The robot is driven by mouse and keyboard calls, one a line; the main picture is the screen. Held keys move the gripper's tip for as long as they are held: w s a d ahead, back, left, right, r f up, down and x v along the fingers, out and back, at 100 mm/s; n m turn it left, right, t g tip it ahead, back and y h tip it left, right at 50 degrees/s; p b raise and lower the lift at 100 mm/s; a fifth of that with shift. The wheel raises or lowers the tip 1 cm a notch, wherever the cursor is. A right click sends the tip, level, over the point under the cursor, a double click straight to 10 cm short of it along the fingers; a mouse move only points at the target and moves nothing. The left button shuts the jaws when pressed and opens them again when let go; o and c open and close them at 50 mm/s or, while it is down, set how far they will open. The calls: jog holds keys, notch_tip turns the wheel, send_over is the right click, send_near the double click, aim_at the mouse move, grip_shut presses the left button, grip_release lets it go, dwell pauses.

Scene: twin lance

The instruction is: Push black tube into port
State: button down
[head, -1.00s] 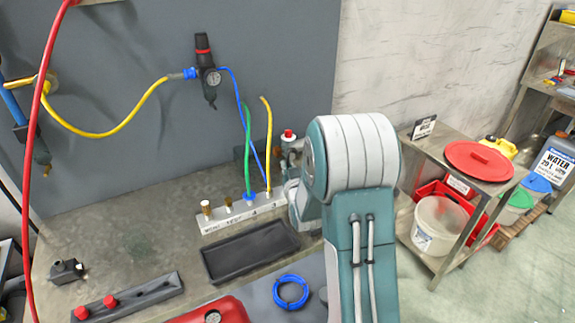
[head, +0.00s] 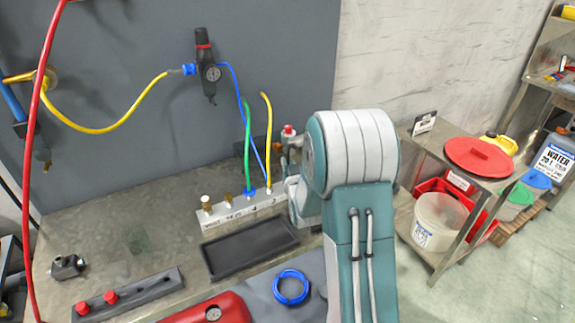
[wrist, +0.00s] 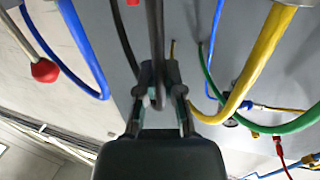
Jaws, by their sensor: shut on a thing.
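My gripper (wrist: 160,98) is shut on a thin black tube (wrist: 155,35) in the wrist view. The tube runs from the top edge of the picture down between the fingers. A second dark strand (wrist: 122,42) curves down just left of it; I cannot tell if it is the same tube. In the head view, a pale port block (head: 240,209) stands on the bench with brass fittings at its left and green, blue and yellow tubes rising at its right. My arm hides the gripper and black tube there. I cannot tell which port is near the tube end.
A black tray (head: 249,249) lies in front of the block. A blue tube coil (head: 291,287) and a red case (head: 208,309) are nearer. In the wrist view, yellow (wrist: 262,60) and blue (wrist: 82,48) tubes and a red-knobbed lever (wrist: 44,70) flank the gripper.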

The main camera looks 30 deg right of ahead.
jog(key=shift+r, duration=0.55)
dwell(0.9)
jog(key=shift+f, duration=1)
jog(key=c, duration=0.7)
grip_release()
notch_tip(320, 180, up, 10)
jog(key=shift+f, duration=0.1)
jog(key=shift+a, duration=0.1)
